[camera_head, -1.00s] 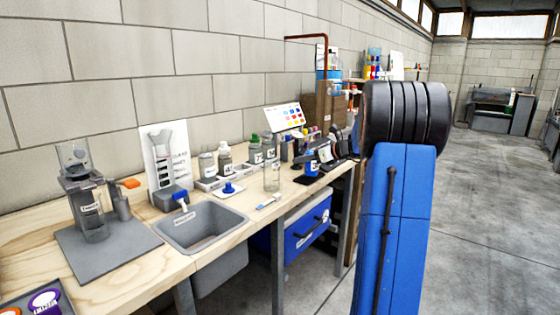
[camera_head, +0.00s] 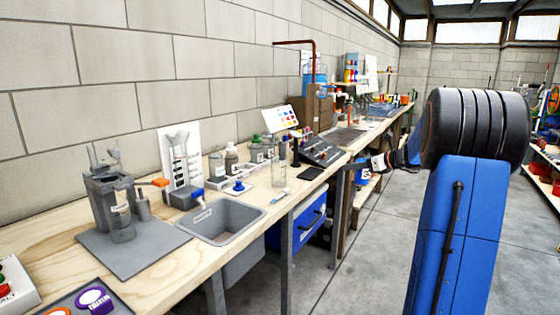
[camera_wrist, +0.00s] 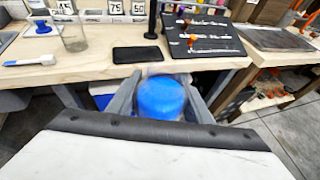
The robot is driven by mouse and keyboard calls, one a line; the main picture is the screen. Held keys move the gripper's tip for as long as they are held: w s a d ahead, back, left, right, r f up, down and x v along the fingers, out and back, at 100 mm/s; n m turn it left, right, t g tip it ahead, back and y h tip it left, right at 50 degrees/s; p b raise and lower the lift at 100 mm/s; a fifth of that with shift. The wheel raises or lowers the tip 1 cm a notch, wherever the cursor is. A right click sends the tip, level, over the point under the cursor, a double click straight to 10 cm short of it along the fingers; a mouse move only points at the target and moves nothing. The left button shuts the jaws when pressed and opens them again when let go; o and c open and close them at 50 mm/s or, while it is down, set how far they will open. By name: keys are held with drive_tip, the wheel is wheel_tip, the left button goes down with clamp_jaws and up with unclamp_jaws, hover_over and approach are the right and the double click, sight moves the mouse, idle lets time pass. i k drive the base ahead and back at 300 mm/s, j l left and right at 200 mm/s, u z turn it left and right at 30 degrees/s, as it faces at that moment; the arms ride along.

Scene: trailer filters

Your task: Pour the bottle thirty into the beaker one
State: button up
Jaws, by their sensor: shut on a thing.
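My gripper (camera_wrist: 160,92) is shut on a bottle with a blue body or top (camera_wrist: 162,100), seen from behind in the wrist view. Its label is hidden, so I cannot read whether it is bottle thirty. In the head view my gripper (camera_head: 378,163) is small, in front of the bench's right part and clear of its edge. A clear glass beaker (camera_head: 279,173) stands upright on the bench near the bottle rack; it also shows at the upper left of the wrist view (camera_wrist: 73,38). I cannot read a number on it.
A black phone-like slab (camera_wrist: 138,54) and a dark tool board (camera_wrist: 203,40) lie on the bench. A sink (camera_head: 222,222) and a grey stand with glassware (camera_head: 118,205) are at left. Open floor lies right.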

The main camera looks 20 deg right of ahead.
sight(279, 162)
drive_tip(key=k+j+u, duration=0.3)
drive_tip(key=j, duration=0.25)
drive_tip(key=k+j+u, duration=0.2)
drive_tip(key=j+u, duration=0.2)
drive_tip(key=l+u, duration=0.3)
drive_tip(key=l, duration=1.55)
drive_tip(key=i+l, duration=0.15)
